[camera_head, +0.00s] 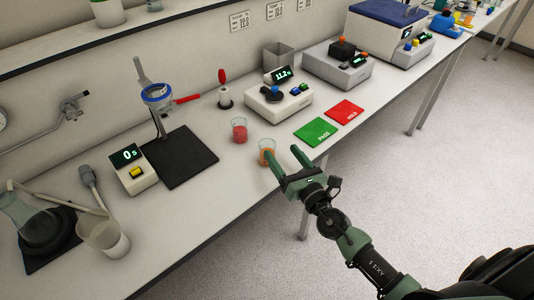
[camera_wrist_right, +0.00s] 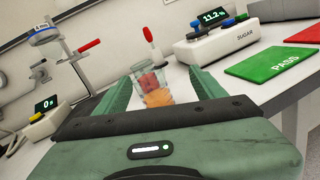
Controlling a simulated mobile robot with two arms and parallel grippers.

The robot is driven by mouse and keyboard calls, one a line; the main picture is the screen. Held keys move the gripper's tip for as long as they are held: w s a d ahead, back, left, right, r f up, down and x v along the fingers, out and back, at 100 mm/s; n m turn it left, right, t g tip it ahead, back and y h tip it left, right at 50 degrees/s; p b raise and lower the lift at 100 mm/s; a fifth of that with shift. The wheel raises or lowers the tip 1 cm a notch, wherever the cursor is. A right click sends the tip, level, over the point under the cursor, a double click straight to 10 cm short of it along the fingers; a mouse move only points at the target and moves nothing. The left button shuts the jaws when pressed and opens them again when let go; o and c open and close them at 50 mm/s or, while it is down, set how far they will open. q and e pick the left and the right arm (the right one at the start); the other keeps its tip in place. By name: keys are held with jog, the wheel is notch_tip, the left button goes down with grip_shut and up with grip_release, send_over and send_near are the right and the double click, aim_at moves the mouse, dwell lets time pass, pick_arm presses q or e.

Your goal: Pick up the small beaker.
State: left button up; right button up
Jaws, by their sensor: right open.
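A small clear beaker with orange liquid (camera_head: 266,152) stands upright near the front edge of the bench; it also shows in the right wrist view (camera_wrist_right: 157,98). A similar small beaker with red liquid (camera_head: 239,132) stands behind it, and in the right wrist view the red liquid (camera_wrist_right: 148,80) shows through and above the orange one. My right gripper (camera_head: 281,153) is open and empty at the bench edge. In the head view its left finger overlaps the orange beaker's lower part. In the right wrist view the beaker appears between the spread fingers (camera_wrist_right: 163,86). My left gripper is out of view.
Green PASS (camera_head: 318,132) and red HOLD (camera_head: 344,112) mats lie to the right. A sugar meter (camera_head: 278,103) stands behind them. A stand on a black base (camera_head: 182,160), a timer box (camera_head: 134,171) and a larger beaker (camera_head: 104,240) are on the left.

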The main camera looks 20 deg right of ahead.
aim_at(263, 144)
jog(key=n, duration=0.2)
jog(key=a+f+n+y, duration=0.1)
jog(key=shift+w+g, duration=0.3)
jog(key=shift+g, duration=0.1)
jog(key=shift+w+a+n, duration=0.15)
jog(key=shift+w+n, duration=0.1)
jog(key=shift+n, duration=0.15)
jog(key=x, duration=0.4)
jog(key=p+x, duration=0.1)
jog(key=x, duration=0.1)
jog(key=shift+a+f, duration=0.1)
jog(key=shift+a, duration=0.35)
jog(key=shift+w+a+f, duration=0.1)
jog(key=shift+w+a, duration=0.05)
jog(key=shift+w, duration=0.4)
jog(key=c, duration=1.5)
jog(key=shift+r+p, duration=4.2)
jog(key=shift+r, duration=5.8)
